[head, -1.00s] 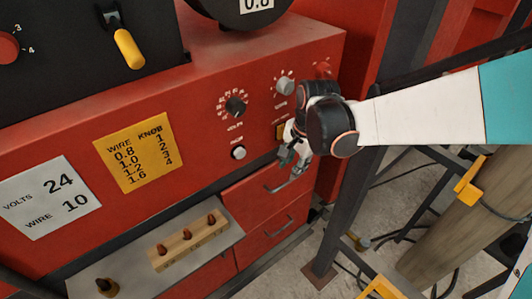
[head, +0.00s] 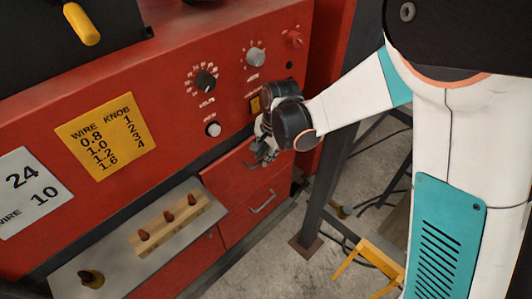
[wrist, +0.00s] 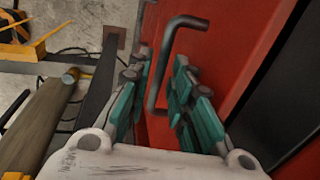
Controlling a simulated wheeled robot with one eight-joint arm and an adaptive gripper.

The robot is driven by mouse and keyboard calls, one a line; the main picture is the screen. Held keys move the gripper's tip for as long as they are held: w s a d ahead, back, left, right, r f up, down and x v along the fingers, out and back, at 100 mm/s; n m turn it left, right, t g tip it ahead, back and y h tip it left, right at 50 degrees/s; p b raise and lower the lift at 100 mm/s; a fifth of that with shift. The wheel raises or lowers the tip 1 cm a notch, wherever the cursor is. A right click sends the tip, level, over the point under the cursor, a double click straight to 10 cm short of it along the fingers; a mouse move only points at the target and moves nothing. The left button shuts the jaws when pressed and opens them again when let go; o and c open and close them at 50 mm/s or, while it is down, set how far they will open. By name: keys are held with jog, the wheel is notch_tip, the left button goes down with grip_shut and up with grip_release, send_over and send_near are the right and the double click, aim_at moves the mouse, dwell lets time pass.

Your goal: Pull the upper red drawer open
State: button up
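The upper red drawer (head: 228,178) is in the front of the red cabinet and looks closed, though a small gap would be hard to tell. Its grey bar handle (wrist: 168,62) shows in the wrist view, between the two teal-padded fingers. My gripper (wrist: 160,70) is open around the handle, with red drawer face behind it. I see space between the bar and the finger pads. In the head view my gripper (head: 265,154) is at the drawer's upper right and hides much of the handle.
A lower red drawer (head: 243,222) with its own handle is below. A metal shelf (head: 110,262) with a wooden peg block (head: 168,224) juts out at the left. A dark post (head: 325,190) stands close at the right. Grey floor lies beyond.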

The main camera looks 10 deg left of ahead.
grip_shut()
jog(key=shift+d, duration=0.1)
jog(key=s+d+b, duration=0.2)
jog(key=s+d, duration=1.1)
jog(key=d, duration=0.3)
jog(key=shift+b, duration=0.35)
jog(key=shift+d, duration=0.1)
jog(key=o, duration=0.6)
grip_release()
jog(key=shift+c, duration=0.2)
jog(key=shift+r, duration=0.15)
notch_tip(320, 180, up, 12)
jog(key=s+d, duration=0.1)
jog(key=d, duration=0.1)
jog(key=shift+s+f, duration=0.15)
jog(key=shift+f, duration=0.1)
